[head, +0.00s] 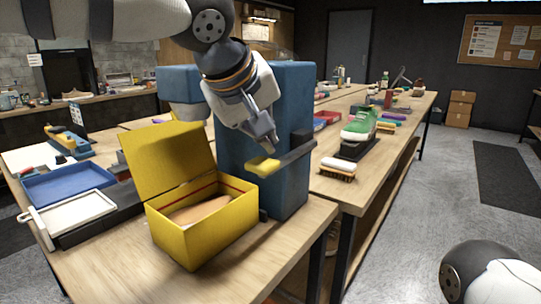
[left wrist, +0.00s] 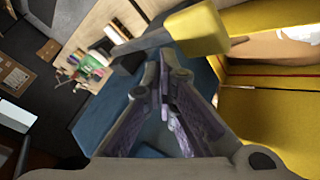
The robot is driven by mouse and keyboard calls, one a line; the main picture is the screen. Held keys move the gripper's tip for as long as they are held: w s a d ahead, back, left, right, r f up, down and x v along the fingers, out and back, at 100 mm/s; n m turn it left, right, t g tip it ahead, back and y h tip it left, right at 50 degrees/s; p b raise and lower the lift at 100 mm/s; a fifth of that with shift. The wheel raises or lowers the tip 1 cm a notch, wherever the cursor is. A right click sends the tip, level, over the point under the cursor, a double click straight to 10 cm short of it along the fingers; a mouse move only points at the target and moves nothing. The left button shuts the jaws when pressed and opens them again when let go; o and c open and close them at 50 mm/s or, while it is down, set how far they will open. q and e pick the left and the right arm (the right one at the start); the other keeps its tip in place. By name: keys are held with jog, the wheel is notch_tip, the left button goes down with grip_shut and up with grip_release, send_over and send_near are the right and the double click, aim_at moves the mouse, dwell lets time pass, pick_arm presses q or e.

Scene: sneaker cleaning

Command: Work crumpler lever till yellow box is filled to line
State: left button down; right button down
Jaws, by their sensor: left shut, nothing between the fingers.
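The blue crumpler (head: 290,130) stands on the bench with a dark lever (head: 293,152) on its side. The lever ends in a yellow grip (head: 263,166). The yellow box (head: 205,242) sits open in front of it, lid up, with brown paper (head: 200,209) inside and a red line along its inner wall. My left gripper (head: 268,146) is shut and empty just above the yellow grip. In the left wrist view the closed fingertips (left wrist: 165,62) are close to the lever and its grip (left wrist: 199,30); whether they touch is unclear. My right gripper is out of view.
A blue tray (head: 68,183) and a white tray (head: 75,216) lie left of the box. A green sneaker (head: 360,126) on a dark stand and a brush (head: 338,168) are on the bench to the right. The floor on the right is mostly open.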

aim_at(264, 158)
pick_arm(q)
jog(key=shift+s+a+f, duration=0.1)
jog(key=shift+f, duration=2.15)
dwell(1.7)
jog(key=shift+f, duration=1.1)
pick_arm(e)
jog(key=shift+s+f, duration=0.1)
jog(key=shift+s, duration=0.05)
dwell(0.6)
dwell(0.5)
